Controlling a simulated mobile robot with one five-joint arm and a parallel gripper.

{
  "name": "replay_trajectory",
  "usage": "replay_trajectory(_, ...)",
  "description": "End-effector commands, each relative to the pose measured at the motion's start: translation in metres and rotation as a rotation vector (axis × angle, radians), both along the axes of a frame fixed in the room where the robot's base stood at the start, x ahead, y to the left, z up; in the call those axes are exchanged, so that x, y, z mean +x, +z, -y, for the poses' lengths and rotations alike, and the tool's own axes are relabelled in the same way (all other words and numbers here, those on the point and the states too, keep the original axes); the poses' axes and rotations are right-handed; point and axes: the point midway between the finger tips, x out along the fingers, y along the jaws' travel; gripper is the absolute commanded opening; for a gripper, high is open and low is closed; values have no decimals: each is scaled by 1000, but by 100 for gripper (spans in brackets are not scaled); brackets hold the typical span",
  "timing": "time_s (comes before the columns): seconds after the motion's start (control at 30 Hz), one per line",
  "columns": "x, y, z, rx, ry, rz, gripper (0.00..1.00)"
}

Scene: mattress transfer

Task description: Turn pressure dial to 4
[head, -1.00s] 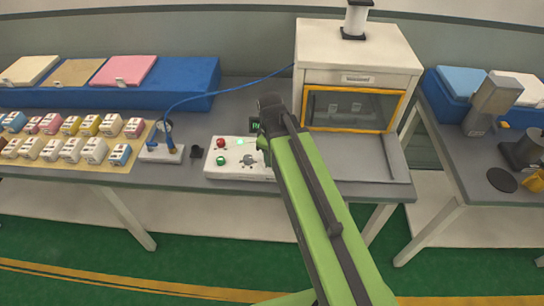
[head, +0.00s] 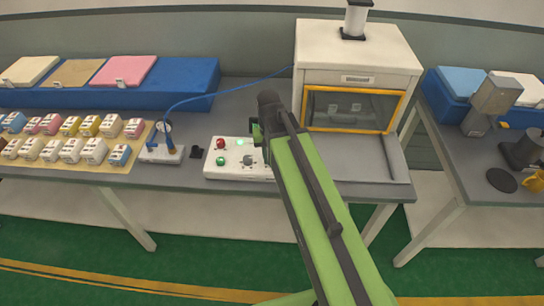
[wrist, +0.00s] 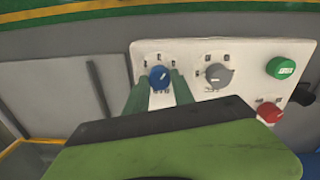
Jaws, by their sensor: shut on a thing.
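The white control panel (head: 213,171) lies on the grey table, left of my arm in the head view. In the wrist view the same panel (wrist: 190,49) carries a blue dial (wrist: 158,76) and a grey dial (wrist: 219,75) with small marks around them. The marks are too small to read. My gripper (wrist: 160,84) has one green finger on each side of the blue dial and is shut on it. In the head view my arm hides the blue dial and the fingers; the grey dial (head: 248,160) shows just left of the arm.
The panel also has a red button (head: 220,143), a green button (head: 221,160) and a lit green lamp (head: 239,142). A white cabinet with a yellow-framed window (head: 353,107) stands behind right. A small device with a blue hose (head: 162,154) stands left of the panel.

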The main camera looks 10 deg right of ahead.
Motion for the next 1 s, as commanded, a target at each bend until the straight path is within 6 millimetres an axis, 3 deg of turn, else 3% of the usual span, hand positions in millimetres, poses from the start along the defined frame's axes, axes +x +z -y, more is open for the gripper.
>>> replay_trajectory(0.4,-2,-1,0,-1,-208,-6,0)
replay_trajectory(1.0,-2,-1,0,-1,-244,-7,0)
